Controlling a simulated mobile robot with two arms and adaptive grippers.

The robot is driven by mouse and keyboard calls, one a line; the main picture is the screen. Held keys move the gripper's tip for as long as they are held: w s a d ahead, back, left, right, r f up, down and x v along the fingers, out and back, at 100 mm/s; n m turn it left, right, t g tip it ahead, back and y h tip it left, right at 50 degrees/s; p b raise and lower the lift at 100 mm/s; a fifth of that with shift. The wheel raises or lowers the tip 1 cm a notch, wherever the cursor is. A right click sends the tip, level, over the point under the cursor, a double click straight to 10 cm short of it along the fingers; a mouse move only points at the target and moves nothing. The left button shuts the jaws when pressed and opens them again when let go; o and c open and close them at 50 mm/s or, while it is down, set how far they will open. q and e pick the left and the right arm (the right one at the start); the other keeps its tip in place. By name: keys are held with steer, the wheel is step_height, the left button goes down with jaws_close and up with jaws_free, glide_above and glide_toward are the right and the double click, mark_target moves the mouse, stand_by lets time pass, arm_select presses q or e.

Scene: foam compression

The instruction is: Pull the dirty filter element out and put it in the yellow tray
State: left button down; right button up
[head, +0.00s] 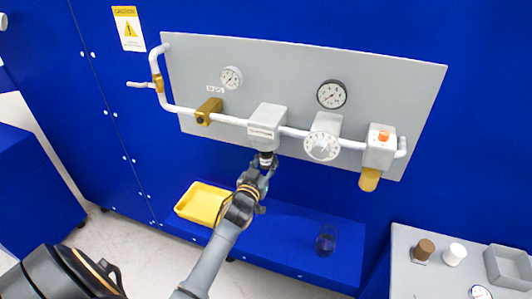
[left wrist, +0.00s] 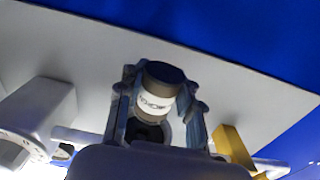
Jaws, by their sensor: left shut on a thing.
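The filter element (left wrist: 156,92), a small cylinder with a dark brownish end and a white printed label, is between the fingers of my left gripper (left wrist: 160,112) in the left wrist view. The gripper is shut on it. In the head view my left gripper (head: 264,165) is directly below the grey filter housing (head: 267,118) on the pipe. The element is mostly hidden there, and I cannot tell whether its top is still inside the housing. The yellow tray (head: 190,213) lies on the blue ledge, lower left of the gripper, and looks empty. My right gripper is not in view.
The grey panel (head: 240,65) carries gauges, a white pipe, a dial and a unit with a brass bowl (head: 370,180). A dark clear cup (head: 326,240) stands on the blue ledge (head: 290,245). A brown cylinder (head: 424,249) and a white cylinder (head: 454,253) stand on the table at right.

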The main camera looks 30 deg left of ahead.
arm_select(q)
steer(key=shift+s+a, duration=0.1)
steer(key=shift+a, duration=0.05)
steer(key=s+a+p, duration=0.1)
steer(key=s+a, duration=0.4)
steer(key=a, duration=0.4)
steer(key=s+a+p, duration=0.1)
steer(key=s+a, duration=0.3)
steer(key=a, duration=0.6)
steer(key=shift+s+p, duration=0.35)
steer(key=shift+p, duration=0.05)
steer(key=shift+f, duration=0.1)
